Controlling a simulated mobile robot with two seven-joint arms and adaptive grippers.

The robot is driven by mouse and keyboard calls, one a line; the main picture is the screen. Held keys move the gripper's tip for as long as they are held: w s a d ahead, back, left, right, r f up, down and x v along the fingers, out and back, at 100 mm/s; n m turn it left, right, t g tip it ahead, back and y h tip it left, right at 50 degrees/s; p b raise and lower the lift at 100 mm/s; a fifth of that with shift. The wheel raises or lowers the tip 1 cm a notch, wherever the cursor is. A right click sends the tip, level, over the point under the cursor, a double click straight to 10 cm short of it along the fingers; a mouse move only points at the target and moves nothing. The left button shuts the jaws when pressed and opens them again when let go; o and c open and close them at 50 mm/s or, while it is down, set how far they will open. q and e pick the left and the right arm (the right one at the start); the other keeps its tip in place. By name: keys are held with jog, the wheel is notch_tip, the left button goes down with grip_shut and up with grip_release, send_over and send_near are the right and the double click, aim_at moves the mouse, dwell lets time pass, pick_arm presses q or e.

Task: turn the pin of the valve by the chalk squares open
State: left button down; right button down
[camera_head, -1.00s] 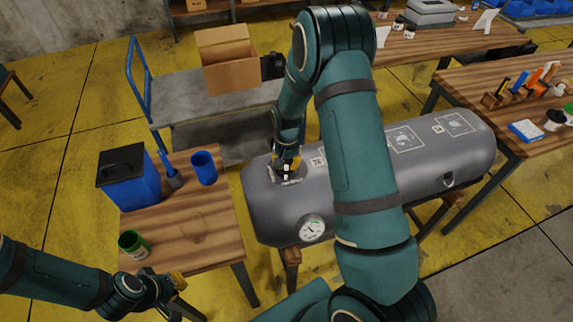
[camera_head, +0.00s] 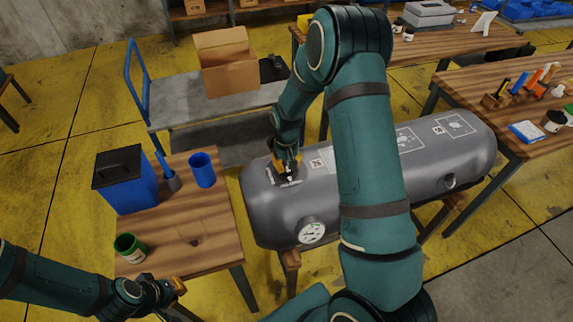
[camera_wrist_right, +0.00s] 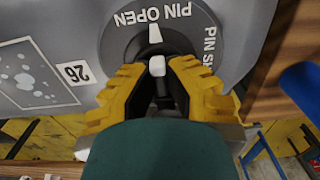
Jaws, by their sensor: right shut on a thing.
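The grey inflatable tube (camera_head: 270,212) lies across the middle, with chalk squares (camera_head: 455,125) drawn along its top. The valve (camera_wrist_right: 213,70) sits at its left end, a round grey plate lettered "PIN OPEN" and "PIN S…", the rest covered. A chalk square (camera_wrist_right: 30,75) with pale blobs and a "26" label lie beside it. My right gripper (camera_wrist_right: 162,82) is shut on the white-tipped pin (camera_wrist_right: 157,66) at the plate's centre. A white triangle on the plate points at "PIN OPEN", just above the pin. My left gripper (camera_head: 172,290) hangs low at left, away from the valve; its fingers are unclear.
A pressure gauge (camera_head: 312,231) sits on the tube's near side. The left wooden table (camera_head: 190,235) holds a blue bin (camera_head: 125,178), a blue cup (camera_head: 202,170) and a green can (camera_head: 129,246). A cart with a cardboard box (camera_head: 225,62) stands behind; a tool table is at right.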

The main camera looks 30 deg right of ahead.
jog(key=shift+s, duration=0.1)
jog(key=c, duration=1)
grip_release()
notch_tip(320, 180, up, 12)
jog(key=shift+f, duration=0.1)
